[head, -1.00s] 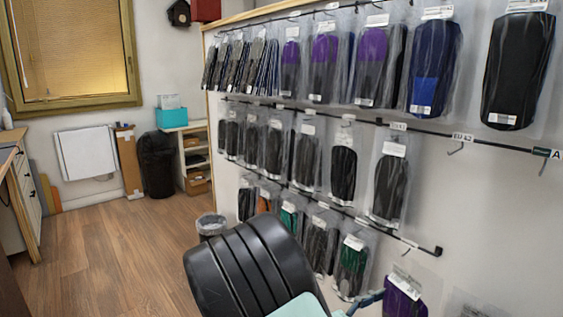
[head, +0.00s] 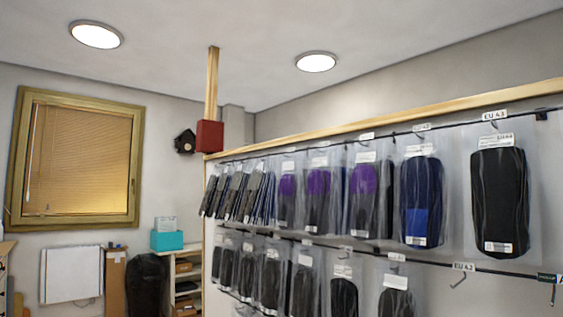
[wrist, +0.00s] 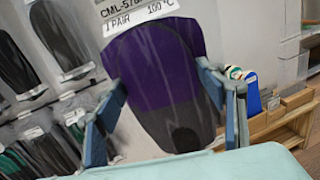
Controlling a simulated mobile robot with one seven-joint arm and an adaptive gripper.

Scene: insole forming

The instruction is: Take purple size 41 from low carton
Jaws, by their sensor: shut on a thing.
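A bagged purple and dark grey insole pair (wrist: 165,65) fills the middle of the wrist view. Its white label at the top reads "1 PAIR" and "100 °C"; no size is legible. My gripper (wrist: 160,88) has its blue fingers on either side of the pack and is shut on it. The pack hangs in front of the wall display. My gripper is out of the head view. No low carton can be made out in either current view.
In the head view, purple packs (head: 363,180) hang on the upper rail among blue and black packs (head: 499,200). An empty hook (head: 458,281) is under the EU 42 tag. A wooden shelf (wrist: 285,120) stands at right in the wrist view.

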